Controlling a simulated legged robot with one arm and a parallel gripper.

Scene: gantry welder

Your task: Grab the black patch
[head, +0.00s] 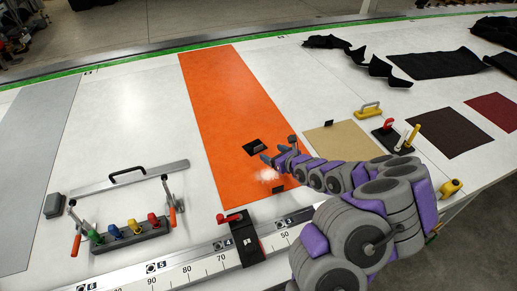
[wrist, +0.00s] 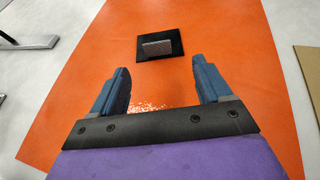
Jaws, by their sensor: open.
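A small black patch (head: 254,147) lies on the orange strip (head: 215,80) in the head view, with a raised piece standing up from it. In the wrist view the black patch (wrist: 170,52) is a flat dark square with a grey upright tab at its centre. My gripper (head: 271,158) is just in front of and to the right of the patch in the head view. In the wrist view my gripper (wrist: 160,72) has its two blue fingers spread apart and empty, with the patch beyond the tips, roughly centred between them. They appear apart from it.
A tan sheet (head: 340,142) lies to the right. A clamp rack (head: 130,236), a metal bar (head: 130,178) and a ruler rail (head: 190,270) with a red-handled clamp lie left and in front. A second small dark piece (head: 277,190) lies on the orange near my arm.

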